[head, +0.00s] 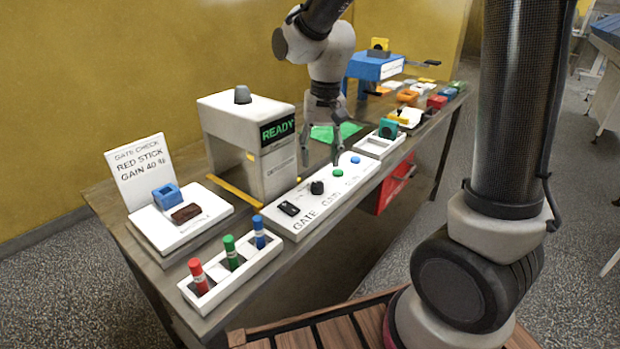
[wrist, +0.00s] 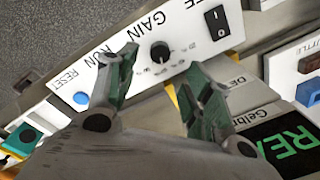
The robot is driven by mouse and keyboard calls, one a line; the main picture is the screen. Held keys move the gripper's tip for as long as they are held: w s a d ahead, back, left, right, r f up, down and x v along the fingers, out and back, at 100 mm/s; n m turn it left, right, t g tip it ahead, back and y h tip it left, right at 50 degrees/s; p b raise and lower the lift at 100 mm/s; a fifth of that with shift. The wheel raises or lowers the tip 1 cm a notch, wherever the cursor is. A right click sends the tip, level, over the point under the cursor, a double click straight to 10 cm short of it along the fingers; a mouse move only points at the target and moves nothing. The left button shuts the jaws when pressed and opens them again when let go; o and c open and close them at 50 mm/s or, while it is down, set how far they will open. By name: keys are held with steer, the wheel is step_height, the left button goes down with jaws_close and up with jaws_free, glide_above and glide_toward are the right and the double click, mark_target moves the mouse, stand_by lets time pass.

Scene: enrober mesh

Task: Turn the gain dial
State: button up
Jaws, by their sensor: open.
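The gain dial (head: 317,187) is a black round knob on the white control panel (head: 300,226). In the wrist view the dial (wrist: 160,51) sits below the word GAIN, with small scale marks around it; its exact setting is too small to read. My gripper (head: 320,158) is open and empty above the panel, with the dial a little to its lower left in the head view. In the wrist view my gripper's fingers (wrist: 162,68) point toward the panel, and the dial appears between their tips, apart from both.
On the panel are a black rocker switch (head: 288,208), a green button (head: 338,173) and a blue button (head: 355,160). A white machine (head: 232,140) showing READY stands behind. A sign (head: 140,168) reads RED STICK GAIN 40 %. A tray (head: 240,283) holds red, green and blue sticks.

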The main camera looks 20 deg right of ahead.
mark_target(318, 184)
steer(key=shift+f, duration=0.35)
steer(key=f, duration=0.7)
steer(key=shift+a+f, duration=0.1)
steer(key=shift+a, duration=0.1)
steer(key=c, duration=1.1)
